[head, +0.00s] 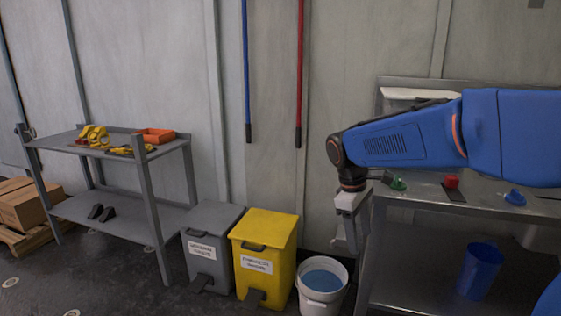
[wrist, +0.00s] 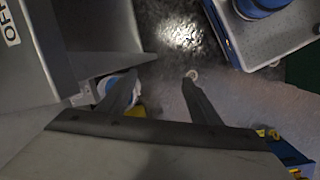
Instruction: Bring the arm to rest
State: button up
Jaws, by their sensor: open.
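My blue arm reaches in from the right of the head view, over the metal bench. It bends down at its dark wrist joint. My gripper (head: 349,240) hangs pointing downward at the bench's left end, above and to the right of the white bucket. In the wrist view its two dark fingers stand apart with nothing between them, so my gripper (wrist: 163,84) is open and empty. Bare floor shows beyond the fingertips. Whether the gripper touches the bench edge cannot be told.
The metal bench (head: 410,264) carries green, red and blue items; a blue bin (head: 480,271) stands on its lower shelf. Left of my gripper are the white bucket (head: 320,305), yellow bin (head: 262,268), grey bin (head: 209,248) and grey shelf rack (head: 155,207). Dark floor lies in front.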

jog(key=s+d+f+m+t+y, duration=0.1)
jog(key=s+m, duration=0.4)
jog(key=s, duration=0.8)
jog(key=s+d+f+m+t+y, duration=0.1)
jog(key=s+d+m, duration=0.4)
jog(key=s, duration=0.7)
jog(key=d+f+t, duration=0.1)
jog(key=t, duration=0.1)
jog(key=shift+s+d+f+t, duration=0.15)
jog(key=shift+s+d+t, duration=0.1)
jog(key=shift+s+t, duration=0.15)
